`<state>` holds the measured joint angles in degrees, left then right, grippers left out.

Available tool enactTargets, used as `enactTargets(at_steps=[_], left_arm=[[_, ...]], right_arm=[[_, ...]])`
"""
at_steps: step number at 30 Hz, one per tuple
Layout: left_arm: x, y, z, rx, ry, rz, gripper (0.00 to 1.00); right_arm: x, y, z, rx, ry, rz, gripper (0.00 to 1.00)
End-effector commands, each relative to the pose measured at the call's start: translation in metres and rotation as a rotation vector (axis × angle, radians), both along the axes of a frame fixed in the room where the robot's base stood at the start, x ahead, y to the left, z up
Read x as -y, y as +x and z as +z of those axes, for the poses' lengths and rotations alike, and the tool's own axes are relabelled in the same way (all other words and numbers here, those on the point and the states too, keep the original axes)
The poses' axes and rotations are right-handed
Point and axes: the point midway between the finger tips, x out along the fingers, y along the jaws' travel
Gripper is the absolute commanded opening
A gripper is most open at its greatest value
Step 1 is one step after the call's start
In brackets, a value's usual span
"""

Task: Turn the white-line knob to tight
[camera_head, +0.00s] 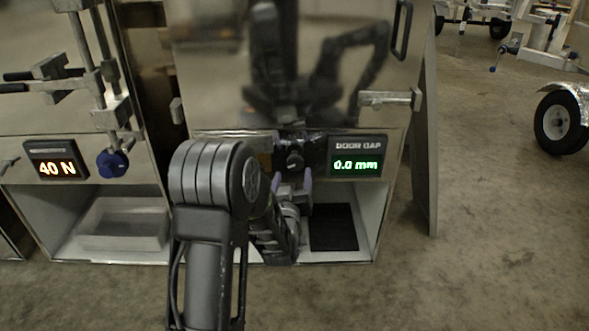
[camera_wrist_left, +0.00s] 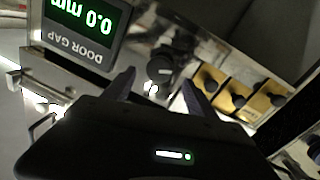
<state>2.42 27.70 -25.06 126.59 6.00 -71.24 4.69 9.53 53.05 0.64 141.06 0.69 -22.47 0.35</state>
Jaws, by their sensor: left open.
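The black knob (camera_head: 294,160) sits on the panel below the steel door, left of the door gap display. In the left wrist view the knob (camera_wrist_left: 160,68) shows ahead of my fingers, with a small pale mark on its face; the mark's exact angle is hard to read. My left gripper (camera_head: 293,188) is open, its two fingers pointing at the knob from the near side. In the left wrist view the fingers of my left gripper (camera_wrist_left: 158,92) stand apart, one to each side of the knob, with nothing seen between them. My right gripper is not in view.
The door gap display (camera_head: 356,158) reads 0.0 mm. Several brass plates with black knobs (camera_wrist_left: 240,97) lie beside the knob. A blue knob (camera_head: 112,163) and a 40 N display (camera_head: 56,160) are at left. A latch (camera_head: 388,99) is on the door's right.

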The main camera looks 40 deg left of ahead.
Motion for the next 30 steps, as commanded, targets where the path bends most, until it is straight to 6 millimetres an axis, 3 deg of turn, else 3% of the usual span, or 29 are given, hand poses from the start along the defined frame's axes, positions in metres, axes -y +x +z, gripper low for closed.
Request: enactTargets(at_steps=[9, 20, 30], left_arm=[[-0.024, 0.04, -0.002, 0.0, 0.001, 0.0, 0.66], [-0.028, 0.047, -0.001, -0.001, 0.0, 0.0, 0.66], [-0.027, 0.047, -0.001, -0.001, 0.0, 0.0, 0.4]], right_arm=[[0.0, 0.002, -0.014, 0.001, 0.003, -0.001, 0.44], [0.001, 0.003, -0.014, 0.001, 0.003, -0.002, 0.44], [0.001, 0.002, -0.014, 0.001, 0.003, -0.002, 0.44]])
